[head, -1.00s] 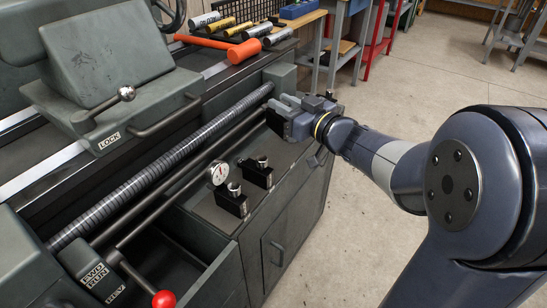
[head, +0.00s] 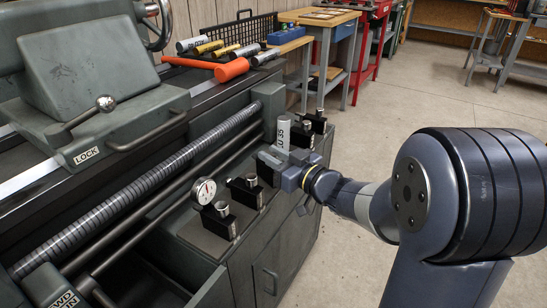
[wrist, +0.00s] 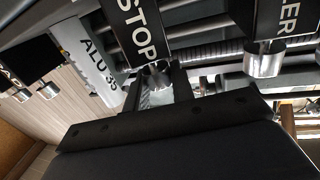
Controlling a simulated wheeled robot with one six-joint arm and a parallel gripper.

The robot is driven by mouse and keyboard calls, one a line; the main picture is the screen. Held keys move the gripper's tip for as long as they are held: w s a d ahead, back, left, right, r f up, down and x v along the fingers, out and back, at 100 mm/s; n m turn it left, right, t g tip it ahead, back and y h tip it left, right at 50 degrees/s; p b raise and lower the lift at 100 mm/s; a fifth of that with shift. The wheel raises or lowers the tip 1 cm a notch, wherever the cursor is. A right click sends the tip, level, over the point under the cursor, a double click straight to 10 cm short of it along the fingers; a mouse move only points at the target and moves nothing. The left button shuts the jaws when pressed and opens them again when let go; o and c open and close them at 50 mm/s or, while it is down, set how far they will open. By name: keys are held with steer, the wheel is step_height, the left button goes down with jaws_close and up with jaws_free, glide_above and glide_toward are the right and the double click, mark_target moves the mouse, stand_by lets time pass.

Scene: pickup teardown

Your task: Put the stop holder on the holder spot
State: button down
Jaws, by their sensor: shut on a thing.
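The stop holder (wrist: 140,28) is a black block with white STOP lettering and a silver post, at the upper middle of the wrist view. My gripper (wrist: 155,82) is shut on its post, one finger on each side. In the head view my gripper (head: 268,163) is over the lathe's front ledge, and mostly hides the stop holder. I cannot tell whether the holder touches the ledge. I cannot make out the holder spot.
A black holder ending in "LER" (wrist: 268,22) is close right in the wrist view. An upright ALU 35 cylinder (head: 283,133) stands just behind my gripper. Other black holders (head: 318,122) are farther back.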

steer(key=c, duration=1.2)
jaws_free()
steer(key=shift+f, duration=0.15)
steer(key=shift+s+d+r, duration=0.1)
steer(key=shift+d+r, duration=0.05)
steer(key=shift+r, duration=0.05)
steer(key=p+v, duration=0.2)
steer(key=v, duration=0.9)
steer(key=shift+s+d+p, duration=0.2)
steer(key=shift+s+p, duration=0.05)
steer(key=shift+p, duration=0.1)
